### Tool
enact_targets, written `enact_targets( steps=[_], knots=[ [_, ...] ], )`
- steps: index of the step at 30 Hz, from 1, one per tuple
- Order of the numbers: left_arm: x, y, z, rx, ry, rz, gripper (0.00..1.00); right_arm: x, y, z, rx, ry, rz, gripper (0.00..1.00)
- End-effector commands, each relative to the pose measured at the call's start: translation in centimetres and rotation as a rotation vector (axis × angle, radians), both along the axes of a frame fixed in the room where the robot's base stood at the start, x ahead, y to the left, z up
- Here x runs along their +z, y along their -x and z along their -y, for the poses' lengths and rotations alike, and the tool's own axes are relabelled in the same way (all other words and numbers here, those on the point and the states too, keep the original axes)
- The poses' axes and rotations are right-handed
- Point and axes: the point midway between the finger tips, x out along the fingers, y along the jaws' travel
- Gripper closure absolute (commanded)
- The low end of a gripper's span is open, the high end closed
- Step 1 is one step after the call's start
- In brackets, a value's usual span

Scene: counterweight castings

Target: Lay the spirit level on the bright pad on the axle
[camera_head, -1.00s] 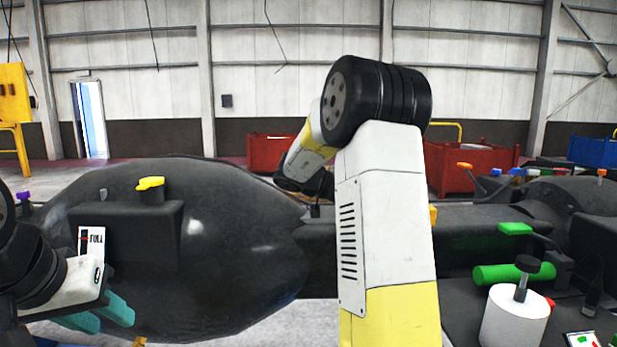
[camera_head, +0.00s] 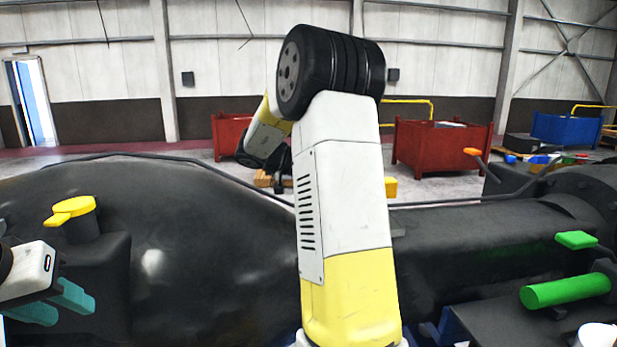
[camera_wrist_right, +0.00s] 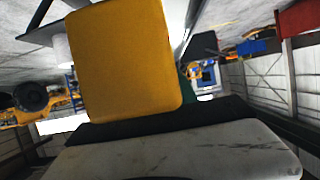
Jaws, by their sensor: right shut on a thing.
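A flat orange-yellow block (camera_wrist_right: 125,60), which I take to be the spirit level, fills much of the right wrist view. My right gripper (camera_wrist_right: 150,118) is shut on it. In the head view my right arm hides that gripper; a small yellow piece (camera_head: 391,187) shows beside the arm, perhaps the same block. The dark axle (camera_head: 470,245) runs across the head view, with a bulging housing at left. I cannot make out the bright pad; my arm covers part of the axle. My left gripper (camera_head: 58,304), with teal fingers, is open and empty at the lower left.
A yellow-capped fitting (camera_head: 72,211) stands on the axle's left part. A green cylinder (camera_head: 565,290) and a green tab (camera_head: 575,240) are at right. Red crates (camera_head: 440,145) and a blue crate (camera_head: 565,128) stand on the floor behind.

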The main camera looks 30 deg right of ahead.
Motion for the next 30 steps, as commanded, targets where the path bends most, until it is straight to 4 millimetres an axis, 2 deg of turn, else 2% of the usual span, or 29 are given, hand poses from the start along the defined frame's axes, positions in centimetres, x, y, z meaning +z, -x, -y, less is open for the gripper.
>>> enact_targets(
  steps=[17, 30],
  knots=[
    [0.0, 0.0, 0.0, 0.0, 0.0, 0.0, 0.64, 0.0, -0.1, -0.2, 0.0, -0.002, 0.005, 1.0],
    [0.0, 0.0, 0.0, 0.0, 0.0, 0.0, 0.64, -4.1, -0.1, -0.2, 0.001, -0.002, 0.002, 1.0]
  ],
)
